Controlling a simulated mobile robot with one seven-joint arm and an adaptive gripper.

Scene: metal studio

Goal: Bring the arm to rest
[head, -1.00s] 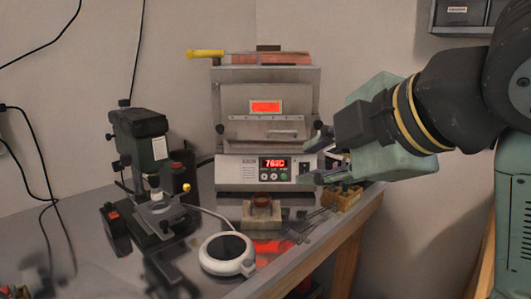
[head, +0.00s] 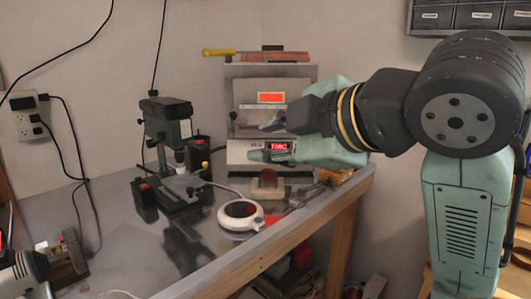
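My gripper (head: 264,139) is in the head view, in front of the kiln at the back of the bench. Its two fingers point left and stand apart, with nothing visible between them. My arm reaches in from the right, with the elbow raised at the upper right. The gripper partly hides the kiln (head: 285,85) and its red display. It is above the bench top, clear of the things standing on it.
A machine (head: 30,272) stands at the lower left. Drawers (head: 470,17) hang at the upper right.

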